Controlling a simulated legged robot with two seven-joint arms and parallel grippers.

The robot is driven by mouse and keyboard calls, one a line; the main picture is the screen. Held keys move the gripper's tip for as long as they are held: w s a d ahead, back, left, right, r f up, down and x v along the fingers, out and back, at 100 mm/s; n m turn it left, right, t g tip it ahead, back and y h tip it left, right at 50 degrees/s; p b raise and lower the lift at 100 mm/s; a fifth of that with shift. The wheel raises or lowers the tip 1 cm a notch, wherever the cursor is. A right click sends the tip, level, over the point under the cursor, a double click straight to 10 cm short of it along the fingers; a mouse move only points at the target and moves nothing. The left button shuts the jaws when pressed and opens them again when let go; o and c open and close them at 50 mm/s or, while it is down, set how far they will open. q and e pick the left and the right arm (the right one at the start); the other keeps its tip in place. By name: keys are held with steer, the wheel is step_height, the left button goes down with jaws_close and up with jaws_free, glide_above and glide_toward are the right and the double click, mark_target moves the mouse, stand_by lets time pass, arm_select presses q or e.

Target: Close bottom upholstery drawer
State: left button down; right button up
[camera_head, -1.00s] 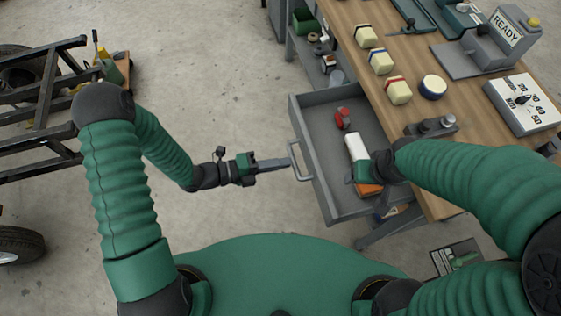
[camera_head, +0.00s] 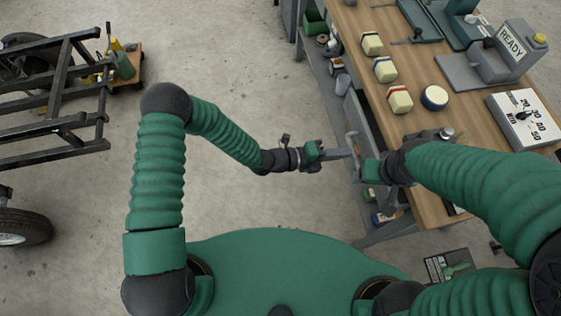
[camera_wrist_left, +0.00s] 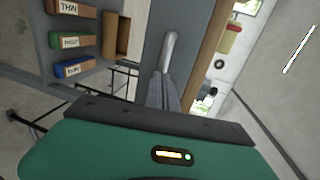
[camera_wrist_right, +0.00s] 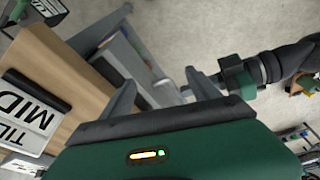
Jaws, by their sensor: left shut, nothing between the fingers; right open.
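The grey drawer (camera_head: 356,122) sits under the wooden bench, with only a narrow strip sticking out past the bench edge. In the left wrist view its grey front (camera_wrist_left: 153,35) and bar handle (camera_wrist_left: 170,50) are just ahead of the fingers. My left gripper (camera_head: 352,155) is shut and empty, its tips at or very near the handle; I cannot tell if they touch. My right gripper (camera_head: 364,170) is open beside the bench edge, close to the left gripper's tips. The right wrist view shows its spread fingers (camera_wrist_right: 160,92) with nothing held. The drawer's contents are hidden.
The wooden bench (camera_head: 430,205) carries several cream blocks, a round tin (camera_head: 434,97), a dial box (camera_head: 524,118) and a READY device (camera_head: 505,50). A lower shelf (camera_head: 318,60) holds boxes and cans. A black frame (camera_head: 60,100) stands left. Floor between is clear.

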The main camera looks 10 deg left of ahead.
mark_target(366, 148)
arm_select(q)
steer(key=x, duration=0.2)
steer(key=r+x, duration=0.1)
steer(key=x, duration=0.2)
steer(key=shift+d, duration=0.7)
steer(key=shift+r, duration=0.1)
steer(key=shift+w+a, duration=0.15)
steer(key=shift+r, duration=0.15)
